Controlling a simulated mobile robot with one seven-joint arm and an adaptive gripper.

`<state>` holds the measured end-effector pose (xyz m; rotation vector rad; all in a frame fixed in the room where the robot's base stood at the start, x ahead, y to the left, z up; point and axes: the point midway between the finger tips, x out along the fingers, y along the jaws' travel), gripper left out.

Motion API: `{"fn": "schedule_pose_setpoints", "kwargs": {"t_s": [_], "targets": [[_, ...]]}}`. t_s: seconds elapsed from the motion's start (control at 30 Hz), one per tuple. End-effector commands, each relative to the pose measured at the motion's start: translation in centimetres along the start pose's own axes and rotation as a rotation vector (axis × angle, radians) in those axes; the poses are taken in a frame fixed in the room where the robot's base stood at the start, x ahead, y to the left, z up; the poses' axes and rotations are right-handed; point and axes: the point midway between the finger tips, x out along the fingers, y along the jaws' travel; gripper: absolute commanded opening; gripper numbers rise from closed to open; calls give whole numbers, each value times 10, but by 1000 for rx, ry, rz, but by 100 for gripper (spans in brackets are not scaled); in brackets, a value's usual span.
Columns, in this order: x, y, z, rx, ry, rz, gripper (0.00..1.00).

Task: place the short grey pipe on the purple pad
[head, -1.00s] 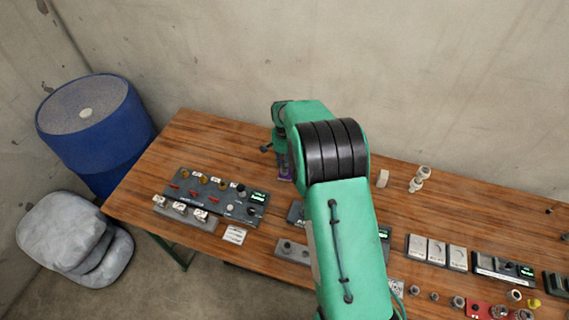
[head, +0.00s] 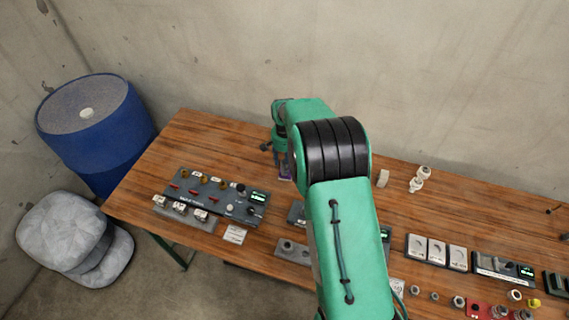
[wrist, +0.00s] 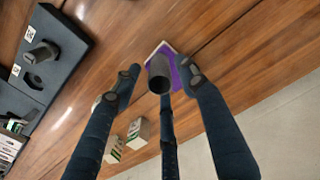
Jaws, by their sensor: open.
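The short grey pipe (wrist: 159,74) stands on the purple pad (wrist: 181,75) in the wrist view, its dark open end facing the camera. My gripper (wrist: 160,76) is open around the pipe, with a finger on each side and gaps between. A third finger lies below the pipe in the picture, and I cannot tell whether it touches. In the head view, the purple pad (head: 285,178) shows only as a small patch under my gripper, and the pipe is hidden there.
A dark fixture with a peg (wrist: 42,52) lies to the left in the wrist view. Two small pale blocks (wrist: 138,130) stand near the fingers. In the head view, a panel with switches (head: 215,197) sits at the left, and white fittings (head: 420,179) stand at the right.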

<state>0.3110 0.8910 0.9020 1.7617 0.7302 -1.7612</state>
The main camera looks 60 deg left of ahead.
Motion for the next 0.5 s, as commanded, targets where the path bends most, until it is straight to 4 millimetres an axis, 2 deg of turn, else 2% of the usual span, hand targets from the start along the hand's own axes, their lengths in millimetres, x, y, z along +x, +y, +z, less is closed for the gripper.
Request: {"fn": "schedule_pose_setpoints", "kwargs": {"t_s": [0.27,0.5], "targets": [[-36,0,-1,0,2,-1,42],[-75,0,-1,0,2,-1,42]]}}
